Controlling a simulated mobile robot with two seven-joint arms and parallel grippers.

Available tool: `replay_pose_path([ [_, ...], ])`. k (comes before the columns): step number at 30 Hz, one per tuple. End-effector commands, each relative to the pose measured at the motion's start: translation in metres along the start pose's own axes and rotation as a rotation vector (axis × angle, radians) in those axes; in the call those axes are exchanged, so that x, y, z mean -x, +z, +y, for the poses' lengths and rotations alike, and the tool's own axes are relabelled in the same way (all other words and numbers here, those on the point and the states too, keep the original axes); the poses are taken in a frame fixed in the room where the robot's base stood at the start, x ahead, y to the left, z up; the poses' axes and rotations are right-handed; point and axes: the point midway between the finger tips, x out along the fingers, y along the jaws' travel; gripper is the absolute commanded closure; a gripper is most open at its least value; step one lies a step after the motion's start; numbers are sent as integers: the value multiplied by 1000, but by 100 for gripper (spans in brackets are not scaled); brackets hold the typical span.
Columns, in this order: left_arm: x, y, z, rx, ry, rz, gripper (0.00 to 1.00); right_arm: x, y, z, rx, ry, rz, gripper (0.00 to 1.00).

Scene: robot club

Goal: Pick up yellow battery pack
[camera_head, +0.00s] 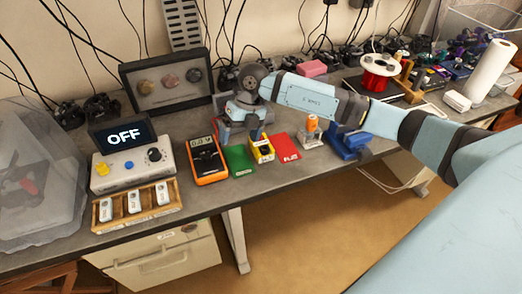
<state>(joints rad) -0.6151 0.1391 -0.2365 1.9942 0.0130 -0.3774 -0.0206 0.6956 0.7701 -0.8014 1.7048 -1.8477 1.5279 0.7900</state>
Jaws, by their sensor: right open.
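The yellow battery pack (263,153) appears to be the small yellow block with a dark top on the grey workbench, between a green card and a red card. My right arm reaches in from the right across the bench. My right gripper (254,132) points down just above and behind the yellow block, open. Its fingers partly overlap the block's far edge in the picture, and I cannot tell whether they touch it. My left gripper is not in view.
The green card (239,161) and red card (284,147) lie close on either side. An orange multimeter (207,161) stands left, beyond it a device reading OFF (131,168) and a wooden tray (173,207). A blue object (345,143) and red spool (377,82) are right.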

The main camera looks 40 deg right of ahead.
Motion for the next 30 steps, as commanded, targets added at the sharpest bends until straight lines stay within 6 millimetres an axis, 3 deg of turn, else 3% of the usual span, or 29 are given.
replay_pose_path([
  [1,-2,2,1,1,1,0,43,18,13,-20,-27,-103,-35,11],
  [3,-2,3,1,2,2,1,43,37,23,-40,-64,-212,-67,11],
  [8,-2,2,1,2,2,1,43,55,32,-63,-114,-327,-101,11],
  [18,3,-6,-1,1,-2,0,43,-2,36,-84,-117,-333,-100,11],
  [30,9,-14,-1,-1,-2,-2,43,-38,34,-98,-115,-331,-99,11],
])
